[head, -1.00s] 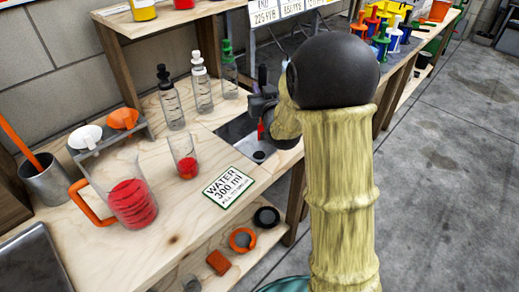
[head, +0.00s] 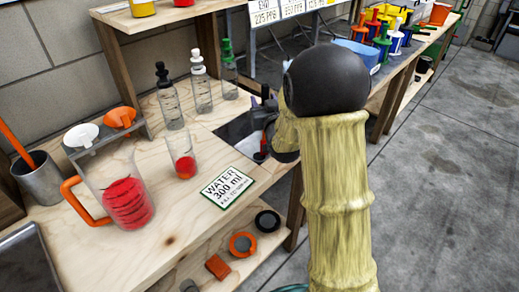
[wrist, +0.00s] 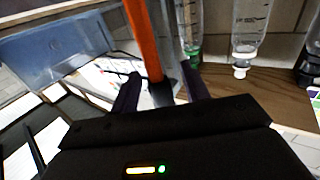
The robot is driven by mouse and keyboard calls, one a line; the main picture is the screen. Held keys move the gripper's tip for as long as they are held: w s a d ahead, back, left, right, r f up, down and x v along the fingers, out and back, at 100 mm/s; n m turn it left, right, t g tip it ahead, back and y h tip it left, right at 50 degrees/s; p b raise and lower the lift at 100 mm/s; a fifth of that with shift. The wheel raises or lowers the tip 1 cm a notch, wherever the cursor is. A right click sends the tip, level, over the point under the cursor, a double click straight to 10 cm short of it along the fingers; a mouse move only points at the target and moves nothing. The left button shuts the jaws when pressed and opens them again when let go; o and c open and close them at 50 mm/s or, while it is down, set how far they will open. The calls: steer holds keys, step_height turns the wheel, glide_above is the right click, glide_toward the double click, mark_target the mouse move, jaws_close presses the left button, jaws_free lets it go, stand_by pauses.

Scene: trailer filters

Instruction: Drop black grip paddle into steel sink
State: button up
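The black grip paddle (wrist: 145,38) has an orange-red shaft and a black grip. In the wrist view its grip is between the fingers of my gripper (wrist: 160,92), which appears shut on it. In the head view the paddle's red shaft (head: 263,147) hangs below my gripper (head: 262,112), over or in the sink area. The steel sink (head: 236,129) is a grey recess in the wooden bench, partly hidden by my gripper and arm. I cannot tell whether the paddle's lower end touches the sink.
Clear bottles (head: 201,92) stand behind the sink. A beaker with red liquid (head: 184,166), an orange-handled jug (head: 125,200) and a water sign (head: 228,187) are near its left. A steel cup (head: 40,182) holds an orange stick. A blue bin (head: 355,55) is beyond my arm.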

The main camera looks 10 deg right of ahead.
steer(key=shift+r, duration=0.15)
steer(key=shift+r, duration=0.25)
step_height(320, 180, up, 9)
steer(key=shift+a+r+p, duration=0.1)
steer(key=shift+r+p, duration=0.05)
steer(key=shift+p, duration=0.95)
